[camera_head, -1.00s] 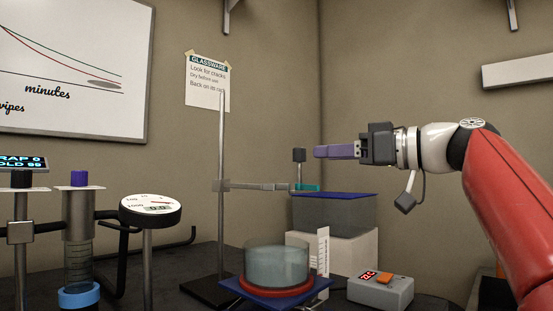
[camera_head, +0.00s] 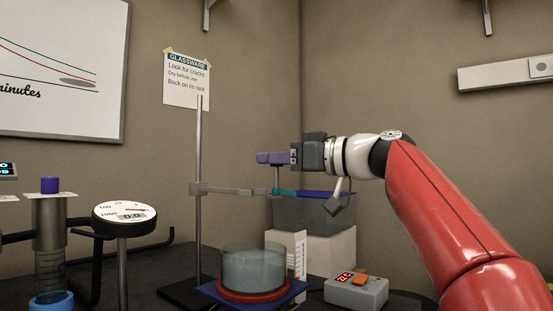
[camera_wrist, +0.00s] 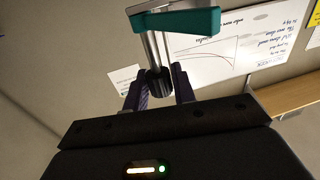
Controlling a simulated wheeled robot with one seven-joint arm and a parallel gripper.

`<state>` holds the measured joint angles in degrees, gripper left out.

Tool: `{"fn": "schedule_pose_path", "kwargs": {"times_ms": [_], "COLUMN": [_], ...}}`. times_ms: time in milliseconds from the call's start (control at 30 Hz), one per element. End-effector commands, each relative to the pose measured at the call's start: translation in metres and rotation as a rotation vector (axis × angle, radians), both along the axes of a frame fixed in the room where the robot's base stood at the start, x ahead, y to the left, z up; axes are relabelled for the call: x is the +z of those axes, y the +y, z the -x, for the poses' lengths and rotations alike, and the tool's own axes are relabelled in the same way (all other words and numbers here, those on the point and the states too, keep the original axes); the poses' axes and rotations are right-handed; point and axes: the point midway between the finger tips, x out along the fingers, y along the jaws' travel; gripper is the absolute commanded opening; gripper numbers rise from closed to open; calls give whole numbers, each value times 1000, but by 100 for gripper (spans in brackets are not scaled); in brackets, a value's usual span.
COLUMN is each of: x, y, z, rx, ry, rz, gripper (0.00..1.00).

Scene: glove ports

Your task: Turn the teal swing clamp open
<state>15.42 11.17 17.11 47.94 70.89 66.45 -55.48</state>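The teal swing clamp (camera_head: 284,192) sits at the right end of a grey horizontal rod on an upright stand; its teal bar points right. It shows large at the top of the wrist view (camera_wrist: 175,22). A metal post runs from it to a dark knob (camera_wrist: 158,85). My gripper (camera_head: 270,158) is at the knob, its purple fingers pointing left. In the wrist view the fingers stand apart, one on each side of the knob; whether they press on it I cannot tell. In the head view the fingers hide the knob.
The stand rod (camera_head: 199,160) rises left of my gripper. A blue-topped grey box (camera_head: 315,212) is just below and right of the clamp. A glass dish (camera_head: 253,268), a grey control box (camera_head: 356,293) and a dial gauge (camera_head: 124,216) stand lower down.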

Motion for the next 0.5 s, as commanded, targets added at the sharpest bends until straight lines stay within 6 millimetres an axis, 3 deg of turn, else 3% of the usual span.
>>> {"fn": "schedule_pose_path", "kwargs": {"times_ms": [33,200,500], "x": [0,0,3], "y": [0,0,0], "z": [0,0,-2], "rx": [0,0,179], "ry": [0,0,3], "rz": [0,0,0], "gripper": [19,0,0]}}
